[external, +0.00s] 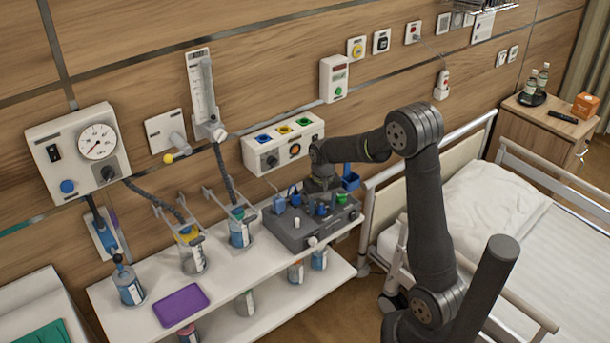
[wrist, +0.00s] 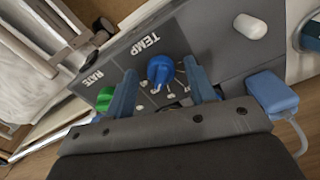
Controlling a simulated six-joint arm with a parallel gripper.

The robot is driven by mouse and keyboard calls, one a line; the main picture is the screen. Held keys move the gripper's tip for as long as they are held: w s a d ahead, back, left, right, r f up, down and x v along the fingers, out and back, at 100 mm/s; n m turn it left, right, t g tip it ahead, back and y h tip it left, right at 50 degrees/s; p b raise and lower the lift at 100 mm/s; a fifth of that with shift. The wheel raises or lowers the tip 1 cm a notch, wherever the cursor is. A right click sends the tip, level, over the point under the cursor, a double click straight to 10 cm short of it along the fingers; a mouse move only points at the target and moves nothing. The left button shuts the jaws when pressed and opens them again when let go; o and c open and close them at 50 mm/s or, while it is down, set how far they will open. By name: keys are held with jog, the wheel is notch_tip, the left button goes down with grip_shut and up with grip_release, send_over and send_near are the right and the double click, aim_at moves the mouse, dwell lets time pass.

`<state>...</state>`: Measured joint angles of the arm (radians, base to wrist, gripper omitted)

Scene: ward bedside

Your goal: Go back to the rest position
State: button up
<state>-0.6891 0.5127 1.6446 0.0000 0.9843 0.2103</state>
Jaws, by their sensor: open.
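My gripper (wrist: 162,92) is open, with its two blue fingers on either side of a blue knob (wrist: 160,70) in the wrist view. The knob sits on the grey panel of a device beside the label TEMP. Whether the fingers touch the knob cannot be told. In the external view my gripper (external: 322,190) points down over the grey device (external: 296,238) on the white shelf. My arm reaches in from the right, bent at the elbow, and hides part of the device.
A green knob (wrist: 104,98) by the label RATE and a white knob (wrist: 250,26) are close by. Bottles such as one (external: 240,232) stand left of the device. A purple tray (external: 181,304) lies on the shelf (external: 225,275). The bed rail (external: 375,225) is close on the right.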

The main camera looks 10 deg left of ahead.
jog(key=n, duration=0.6)
jog(key=shift+w+d, duration=0.1)
jog(key=n, duration=0.7)
jog(key=shift+w, duration=0.1)
dwell(0.3)
